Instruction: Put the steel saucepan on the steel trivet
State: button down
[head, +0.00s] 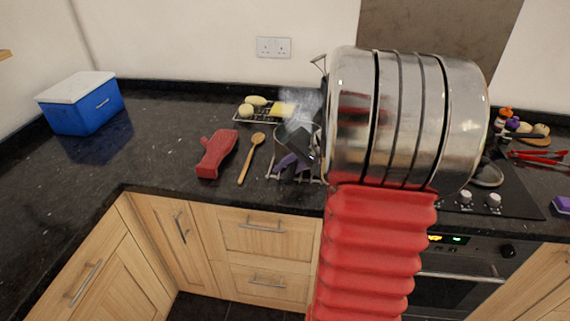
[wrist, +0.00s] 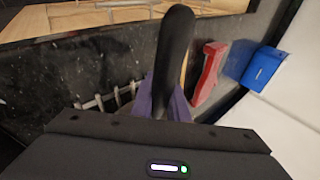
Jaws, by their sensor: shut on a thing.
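The steel saucepan (head: 282,134) shows only in part in the head view, behind my gripper, with steam rising from it. My gripper (head: 291,164) has purple fingers and is shut on the saucepan's black handle. In the wrist view the handle (wrist: 174,55) stands between the purple fingers (wrist: 163,103), and the pan's body is hidden. The steel trivet (head: 272,178) shows as a few bars under and around my fingers; its bars also show in the wrist view (wrist: 112,99). I cannot tell whether the pan touches the trivet.
A wooden spoon (head: 251,158) and red oven mitt (head: 217,153) lie left of the trivet. A rack with pale and yellow food (head: 262,108) stands behind. A blue cool box (head: 80,105) is far left. My arm hides part of the hob (head: 510,198). Counter between box and mitt is clear.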

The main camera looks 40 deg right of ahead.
jog(key=shift+f, duration=0.75)
jog(key=shift+d, duration=0.1)
jog(key=c, duration=1.7)
grip_release()
jog(key=v, duration=1.2)
jog(key=shift+s+f, duration=0.1)
jog(key=shift+s, duration=0.1)
